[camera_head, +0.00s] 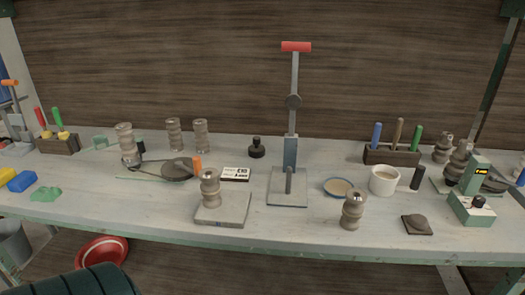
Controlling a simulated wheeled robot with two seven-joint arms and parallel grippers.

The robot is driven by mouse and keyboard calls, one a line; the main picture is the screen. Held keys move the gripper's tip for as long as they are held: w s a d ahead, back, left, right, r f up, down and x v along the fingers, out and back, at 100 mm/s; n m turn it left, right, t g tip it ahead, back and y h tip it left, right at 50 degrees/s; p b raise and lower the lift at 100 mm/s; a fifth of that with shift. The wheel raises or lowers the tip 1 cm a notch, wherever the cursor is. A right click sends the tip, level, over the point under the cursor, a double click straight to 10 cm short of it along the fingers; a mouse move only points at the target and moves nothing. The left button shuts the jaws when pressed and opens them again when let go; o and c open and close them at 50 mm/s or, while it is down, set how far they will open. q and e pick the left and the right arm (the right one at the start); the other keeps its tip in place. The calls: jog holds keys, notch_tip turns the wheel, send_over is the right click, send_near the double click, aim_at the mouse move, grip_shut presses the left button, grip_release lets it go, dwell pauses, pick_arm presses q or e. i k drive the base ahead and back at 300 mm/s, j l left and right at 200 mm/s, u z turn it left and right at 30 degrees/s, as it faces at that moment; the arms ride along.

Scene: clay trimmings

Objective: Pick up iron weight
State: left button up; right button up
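A small black weight with a knob on top (256,149), which looks like the iron weight, stands upright near the back of the workbench, left of the tall press. Its sides are clear and nothing touches it. Neither of my grippers shows in the head view.
The grey workbench (130,209) carries a press with a red handle (290,195), a ribbed grey piece (210,188) on a square slab, a white display box (236,174), a white cup (384,180), tool racks (391,156) and a green-grey scale (474,205). A red bowl (101,252) is below.

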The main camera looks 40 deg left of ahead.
aim_at(256, 150)
jog(key=k+j, duration=0.9)
jog(key=j, duration=0.2)
